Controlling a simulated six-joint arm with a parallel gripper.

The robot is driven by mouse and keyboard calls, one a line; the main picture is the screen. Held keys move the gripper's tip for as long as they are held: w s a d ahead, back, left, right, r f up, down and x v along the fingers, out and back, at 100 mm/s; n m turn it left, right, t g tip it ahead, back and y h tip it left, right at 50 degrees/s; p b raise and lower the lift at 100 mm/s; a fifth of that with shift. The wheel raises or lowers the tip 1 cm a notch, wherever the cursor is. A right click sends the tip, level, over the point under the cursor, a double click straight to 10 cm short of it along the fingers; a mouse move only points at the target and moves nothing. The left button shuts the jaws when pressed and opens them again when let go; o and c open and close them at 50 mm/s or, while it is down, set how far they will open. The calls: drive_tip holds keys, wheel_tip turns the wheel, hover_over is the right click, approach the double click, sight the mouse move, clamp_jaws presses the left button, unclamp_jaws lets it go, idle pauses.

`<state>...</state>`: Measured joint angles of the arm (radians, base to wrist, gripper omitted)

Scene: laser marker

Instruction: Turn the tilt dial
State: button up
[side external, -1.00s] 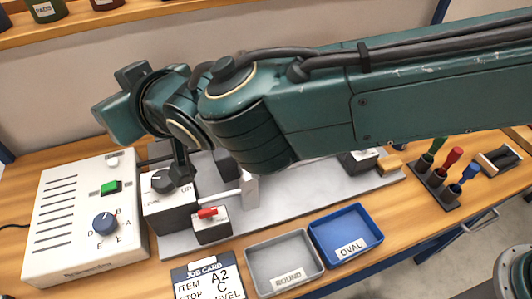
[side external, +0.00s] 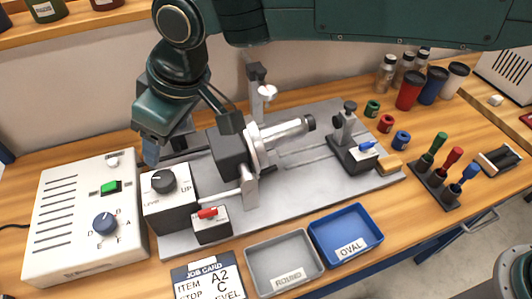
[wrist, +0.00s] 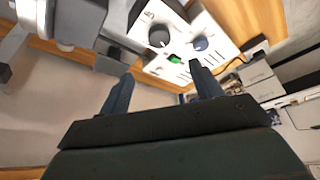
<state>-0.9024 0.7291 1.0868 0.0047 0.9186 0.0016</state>
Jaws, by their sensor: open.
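The tilt dial (side external: 162,182) is a dark round knob on top of a white-topped, black-sided box, between the words LEVEL and UP. Its white mark appears to point away from the camera, toward the back; the exact setting is hard to read. A dark knob, probably this dial (wrist: 158,37), also shows in the wrist view, beyond the fingers. My gripper (side external: 152,150) is above and behind the dial, apart from it. In the wrist view my gripper (wrist: 162,86) has two spread fingers with nothing between them.
Left stands a white control box (side external: 88,215) with a blue lettered dial (side external: 105,223) and a green button (side external: 110,187). A red switch (side external: 208,213) is in front. Right is the fixture (side external: 238,155) on a grey plate. Trays (side external: 283,290) (side external: 376,252) and a job card (side external: 205,277) lie in front.

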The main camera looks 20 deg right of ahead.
sight(163, 178)
drive_tip(key=shift+s+d, duration=0.1)
drive_tip(key=shift+f, duration=0.1)
drive_tip(key=x, duration=1.3)
drive_tip(key=shift+f, duration=0.25)
drive_tip(key=c, duration=1)
